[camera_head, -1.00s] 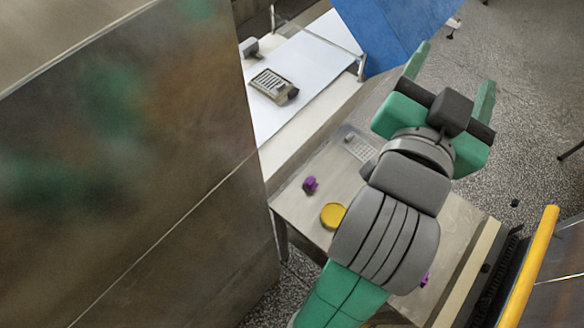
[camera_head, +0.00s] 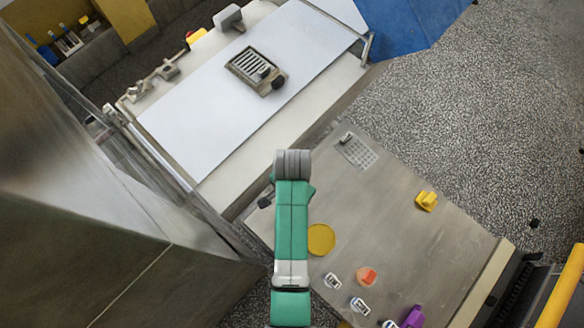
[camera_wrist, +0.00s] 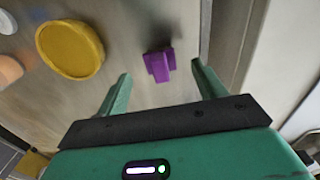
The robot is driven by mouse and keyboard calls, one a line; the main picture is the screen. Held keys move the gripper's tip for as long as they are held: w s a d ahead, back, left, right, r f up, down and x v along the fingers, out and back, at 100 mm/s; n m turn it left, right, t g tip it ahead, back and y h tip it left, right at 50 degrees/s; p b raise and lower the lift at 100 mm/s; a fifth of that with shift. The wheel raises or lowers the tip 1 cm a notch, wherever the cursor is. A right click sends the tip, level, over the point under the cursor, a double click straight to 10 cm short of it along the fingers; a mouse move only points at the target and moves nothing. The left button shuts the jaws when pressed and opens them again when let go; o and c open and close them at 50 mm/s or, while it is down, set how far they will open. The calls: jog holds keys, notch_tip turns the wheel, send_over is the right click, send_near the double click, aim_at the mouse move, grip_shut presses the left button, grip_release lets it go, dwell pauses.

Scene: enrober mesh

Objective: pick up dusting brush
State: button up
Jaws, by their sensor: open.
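A small purple block-shaped piece (camera_wrist: 159,65) lies on the metal table in the wrist view. I cannot tell for sure that it is the dusting brush. My gripper (camera_wrist: 161,74) is open, its two green fingers spread to either side of this piece in the picture, with nothing held. The piece appears just beyond the fingertips, apart from them. In the head view my arm hides this piece and my gripper. Another purple item (camera_head: 413,317) sits at the table's lower edge there, partly cut off by the frame.
A yellow disc (camera_head: 320,240) lies beside my arm and shows in the wrist view (camera_wrist: 70,49). An orange piece (camera_head: 367,277), small metal items (camera_head: 360,306) and a yellow block (camera_head: 427,201) share the table (camera_head: 400,245). A white belt surface (camera_head: 200,125) stands behind.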

jog(key=f, duration=0.5)
jog(key=shift+w+d+f, duration=0.15)
jog(key=shift+d, duration=0.05)
jog(key=shift+c, duration=0.4)
jog(key=c, duration=1)
